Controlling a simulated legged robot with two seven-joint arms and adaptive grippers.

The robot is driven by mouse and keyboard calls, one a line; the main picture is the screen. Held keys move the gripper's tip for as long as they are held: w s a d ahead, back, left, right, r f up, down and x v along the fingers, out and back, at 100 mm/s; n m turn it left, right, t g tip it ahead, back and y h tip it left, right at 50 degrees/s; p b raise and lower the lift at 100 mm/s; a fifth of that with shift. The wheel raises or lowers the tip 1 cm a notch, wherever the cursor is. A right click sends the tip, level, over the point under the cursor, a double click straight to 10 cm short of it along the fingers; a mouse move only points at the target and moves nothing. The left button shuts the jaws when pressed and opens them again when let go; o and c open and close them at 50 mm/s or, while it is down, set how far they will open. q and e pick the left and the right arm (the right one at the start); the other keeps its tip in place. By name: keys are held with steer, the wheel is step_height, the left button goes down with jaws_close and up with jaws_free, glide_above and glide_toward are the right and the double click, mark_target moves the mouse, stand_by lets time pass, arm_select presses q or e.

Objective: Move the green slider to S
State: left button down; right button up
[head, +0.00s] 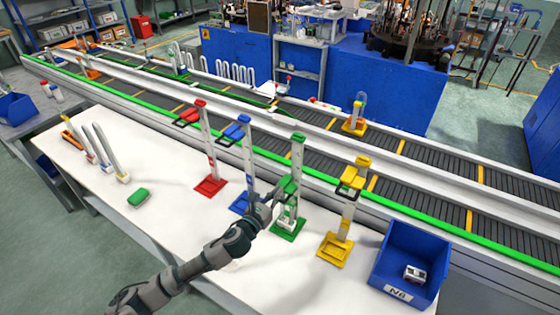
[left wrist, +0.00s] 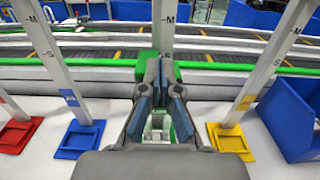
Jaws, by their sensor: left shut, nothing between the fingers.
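The green slider (head: 290,185) is around mid-height on the upright post of the green stand (head: 288,230). In the left wrist view the slider (left wrist: 150,70) shows as green patches behind my fingertips, close to the S mark on its post; exact alignment is hard to tell. My left gripper (head: 277,198) is at the front of the green post, beside the slider. In the left wrist view my gripper (left wrist: 160,66) has its fingertips together with nothing between them; whether they touch the slider is unclear. My right gripper is not in view.
Red (head: 210,186), blue (head: 242,203) and yellow (head: 335,247) stands flank the green one, with their sliders high on the posts. A blue bin (head: 385,280) is at the right. A green block (head: 138,197) lies at left. A conveyor runs behind.

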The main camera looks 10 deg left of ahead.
arm_select(q)
steer(key=p+v, duration=0.2)
steer(key=v, duration=0.8)
stand_by(0.4)
